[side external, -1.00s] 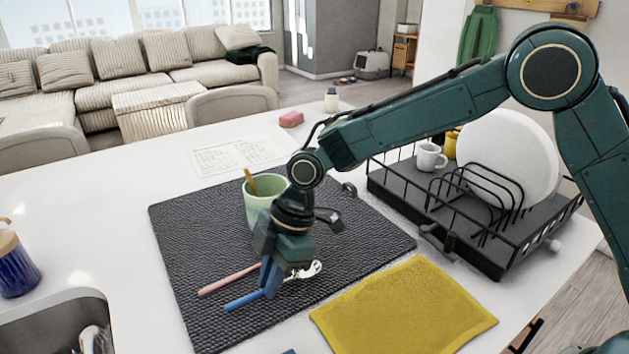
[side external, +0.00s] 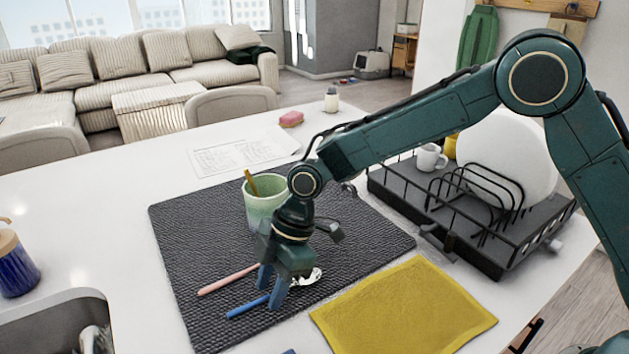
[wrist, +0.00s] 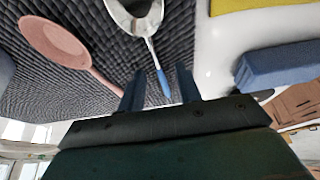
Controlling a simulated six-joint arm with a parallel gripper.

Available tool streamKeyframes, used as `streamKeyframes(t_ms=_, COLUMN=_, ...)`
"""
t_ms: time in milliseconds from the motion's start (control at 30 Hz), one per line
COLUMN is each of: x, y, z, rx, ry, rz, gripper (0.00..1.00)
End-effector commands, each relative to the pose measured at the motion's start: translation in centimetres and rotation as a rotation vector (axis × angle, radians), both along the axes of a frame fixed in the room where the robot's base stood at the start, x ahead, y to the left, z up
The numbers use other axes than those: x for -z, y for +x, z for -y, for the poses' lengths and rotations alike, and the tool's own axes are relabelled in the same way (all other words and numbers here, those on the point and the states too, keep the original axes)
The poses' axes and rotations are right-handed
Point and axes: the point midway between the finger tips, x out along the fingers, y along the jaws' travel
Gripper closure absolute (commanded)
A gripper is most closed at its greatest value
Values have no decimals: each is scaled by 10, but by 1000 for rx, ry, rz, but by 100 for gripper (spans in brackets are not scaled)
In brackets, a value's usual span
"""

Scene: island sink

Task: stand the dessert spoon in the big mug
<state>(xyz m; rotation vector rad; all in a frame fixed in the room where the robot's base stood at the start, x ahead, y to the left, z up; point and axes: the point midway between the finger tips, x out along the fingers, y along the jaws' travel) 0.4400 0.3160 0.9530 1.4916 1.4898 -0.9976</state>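A metal spoon with a blue handle (side external: 248,306) lies on the dark woven mat, its bowl (side external: 312,277) to the right. My gripper (side external: 271,287) is above its handle, fingers apart. In the wrist view, the blue handle end (wrist: 163,82) shows between my two open fingers (wrist: 159,90), with a gap on each side. A pink spoon (side external: 214,286) lies beside it; its bowl shows in the wrist view (wrist: 55,42). I cannot tell which spoon is the dessert spoon. The big green mug (side external: 262,212) stands upright behind my gripper, partly hidden, with a wooden-looking utensil (side external: 251,183) in it.
The dark mat (side external: 180,235) lies on the white counter. A yellow cloth (side external: 405,308) is at front right. A black dish rack (side external: 480,235) holds a white plate (side external: 510,150) and a small white mug (side external: 431,157). A sink (side external: 60,325) is at front left.

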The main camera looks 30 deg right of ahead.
Motion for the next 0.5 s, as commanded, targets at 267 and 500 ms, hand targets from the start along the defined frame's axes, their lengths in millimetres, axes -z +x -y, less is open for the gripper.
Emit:
streamKeyframes(t_ms=267, x=-9, y=0, z=2, rx=0, ry=2, rz=2, gripper=66)
streamKeyframes(t_ms=500, x=-35, y=1, z=13, rx=1, ry=1, rz=3, gripper=66)
